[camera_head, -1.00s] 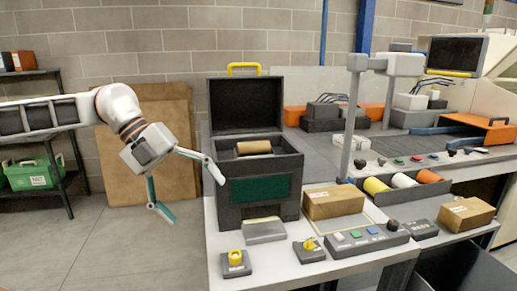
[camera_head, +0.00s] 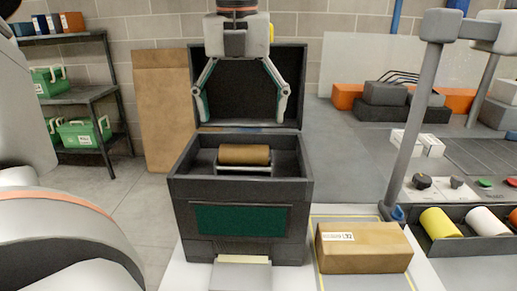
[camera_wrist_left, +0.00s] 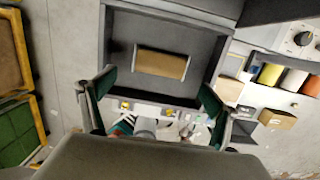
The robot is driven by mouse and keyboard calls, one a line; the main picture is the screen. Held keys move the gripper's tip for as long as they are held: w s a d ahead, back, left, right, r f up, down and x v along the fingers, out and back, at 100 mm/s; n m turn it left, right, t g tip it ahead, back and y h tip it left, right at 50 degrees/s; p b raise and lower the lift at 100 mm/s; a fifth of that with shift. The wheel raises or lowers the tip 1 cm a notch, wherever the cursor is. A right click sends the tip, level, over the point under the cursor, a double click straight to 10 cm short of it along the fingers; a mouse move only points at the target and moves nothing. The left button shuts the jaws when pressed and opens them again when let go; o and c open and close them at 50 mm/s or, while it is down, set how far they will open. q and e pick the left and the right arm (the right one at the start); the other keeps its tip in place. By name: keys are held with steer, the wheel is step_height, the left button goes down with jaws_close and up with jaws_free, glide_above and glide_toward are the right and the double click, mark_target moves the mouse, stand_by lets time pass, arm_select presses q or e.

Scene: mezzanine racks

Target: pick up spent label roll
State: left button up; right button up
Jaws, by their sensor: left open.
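The spent label roll (camera_head: 244,154) is a brown cylinder lying sideways on a holder inside the open dark label printer box (camera_head: 240,253). Its lid stands raised at the back. In the left wrist view the roll (camera_wrist_left: 161,64) lies across the box interior, ahead of the fingers. My left gripper (camera_head: 242,118) points down above the box, in front of the raised lid, with its fingers spread wide and nothing between them. It is above the roll and apart from it. My right gripper is not in view.
A cardboard box (camera_head: 363,248) sits on the table right of the printer. A grey post (camera_head: 419,130) rises behind it. A tray holds yellow, white and orange rolls (camera_head: 440,224) at the right. A shelf with green bins (camera_head: 84,131) stands at the back left.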

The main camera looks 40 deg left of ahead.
mark_target(244, 146)
arm_select(q)
steer(key=f, duration=0.7)
steer(key=shift+w+a+f+b, duration=0.15)
steer(key=shift+w+a+b, duration=0.15)
steer(key=shift+w, duration=0.1)
steer(key=c, duration=1.1)
